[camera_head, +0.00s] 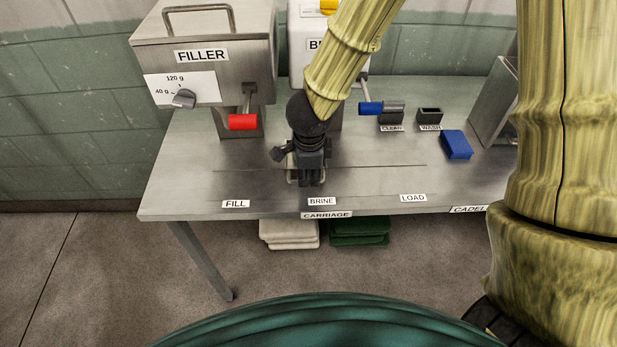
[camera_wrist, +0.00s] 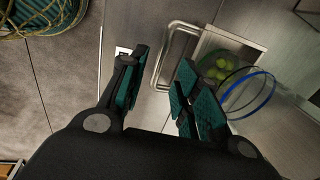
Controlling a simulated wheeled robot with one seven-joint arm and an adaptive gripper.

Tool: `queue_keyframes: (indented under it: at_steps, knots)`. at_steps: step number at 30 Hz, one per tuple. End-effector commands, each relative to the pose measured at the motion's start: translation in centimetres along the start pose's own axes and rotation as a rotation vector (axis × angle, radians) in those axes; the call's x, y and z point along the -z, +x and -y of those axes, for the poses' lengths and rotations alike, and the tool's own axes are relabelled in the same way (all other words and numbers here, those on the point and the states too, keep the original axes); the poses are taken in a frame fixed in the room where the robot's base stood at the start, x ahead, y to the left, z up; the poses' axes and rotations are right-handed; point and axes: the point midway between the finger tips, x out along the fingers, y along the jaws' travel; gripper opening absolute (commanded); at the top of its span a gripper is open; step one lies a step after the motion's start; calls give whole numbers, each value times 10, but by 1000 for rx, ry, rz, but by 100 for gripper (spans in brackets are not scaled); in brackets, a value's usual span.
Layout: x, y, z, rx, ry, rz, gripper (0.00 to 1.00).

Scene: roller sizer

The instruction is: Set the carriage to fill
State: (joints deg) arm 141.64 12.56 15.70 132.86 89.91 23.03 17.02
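The carriage (camera_head: 291,177) is a small pale metal slide at the BRINE label, mostly hidden under my gripper. In the wrist view the carriage plate (camera_wrist: 222,38) has a looped metal handle (camera_wrist: 158,68) on its left side. A clear round vessel with a blue ring (camera_wrist: 268,90) and several green pieces is on the carriage. My gripper (camera_head: 311,183) points down over it; in the wrist view its fingers (camera_wrist: 163,58) are spread, with the handle loop between or just below them. I cannot tell whether they touch it. The FILL label (camera_head: 236,204) is to the left on the tabletop.
The FILLER machine (camera_head: 190,30) with a red-handled lever (camera_head: 243,121) stands back left. The brine machine's blue-handled lever (camera_head: 371,108) is behind my gripper. A blue block (camera_head: 456,145) lies at right. The table strip between BRINE and FILL looks clear.

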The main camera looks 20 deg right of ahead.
Motion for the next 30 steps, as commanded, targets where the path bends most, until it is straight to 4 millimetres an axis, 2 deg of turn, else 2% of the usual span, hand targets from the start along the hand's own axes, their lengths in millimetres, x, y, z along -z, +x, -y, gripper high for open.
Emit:
queue_keyframes:
  at_steps: [1, 6, 18, 19, 24, 30]
  knots:
    - [0, 9, -1, -2, -1, -2, 32]
    - [0, 23, 0, 0, 0, -2, 32]
    - [0, 28, 0, 1, 0, -1, 32]
    - [0, 28, 0, 1, 0, -1, 30]
    - [0, 28, 0, 1, 0, -1, 0]
    - [0, 28, 0, 1, 0, -1, 0]
